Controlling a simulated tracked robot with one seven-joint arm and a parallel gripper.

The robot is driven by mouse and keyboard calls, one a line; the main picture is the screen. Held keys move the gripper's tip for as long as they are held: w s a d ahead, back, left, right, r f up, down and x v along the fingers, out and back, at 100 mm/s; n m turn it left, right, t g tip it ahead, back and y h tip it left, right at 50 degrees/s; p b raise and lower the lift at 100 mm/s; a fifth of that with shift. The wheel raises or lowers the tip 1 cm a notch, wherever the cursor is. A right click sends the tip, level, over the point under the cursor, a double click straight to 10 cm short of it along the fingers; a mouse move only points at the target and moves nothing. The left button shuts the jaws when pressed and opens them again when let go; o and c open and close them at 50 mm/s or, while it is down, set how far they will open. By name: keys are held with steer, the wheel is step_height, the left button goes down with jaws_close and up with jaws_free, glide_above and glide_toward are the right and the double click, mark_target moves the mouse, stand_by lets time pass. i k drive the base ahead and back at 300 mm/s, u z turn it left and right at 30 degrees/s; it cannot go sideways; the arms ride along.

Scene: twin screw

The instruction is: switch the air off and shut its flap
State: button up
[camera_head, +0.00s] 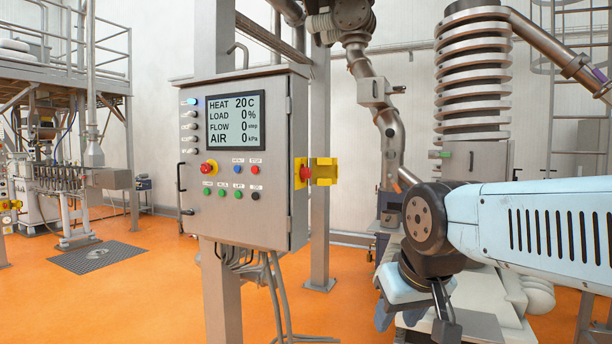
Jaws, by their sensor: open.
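The grey control cabinet (240,226) stands at the centre left. On its right side is a red knob (304,174) on a yellow plate (300,194). A yellow flap (325,171) stands out to the right of the knob, swung open, leaving the knob uncovered. The cabinet's display (221,120) reads AIR 0 kPa. The knob's exact turn position is too small to tell. My gripper (418,318) hangs at the lower right, below and right of the flap, apart from it. It is open, with nothing seen between its fingers; its tips are partly cut off by the picture's bottom edge.
A grey post (320,235) stands close behind the flap. A bent pipe (385,115) and a ribbed column (474,75) rise behind my arm. Orange floor between cabinet and gripper is clear.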

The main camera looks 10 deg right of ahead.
mark_target(305, 173)
steer(key=z, duration=0.1)
steer(key=i, duration=1)
steer(key=u, duration=0.1)
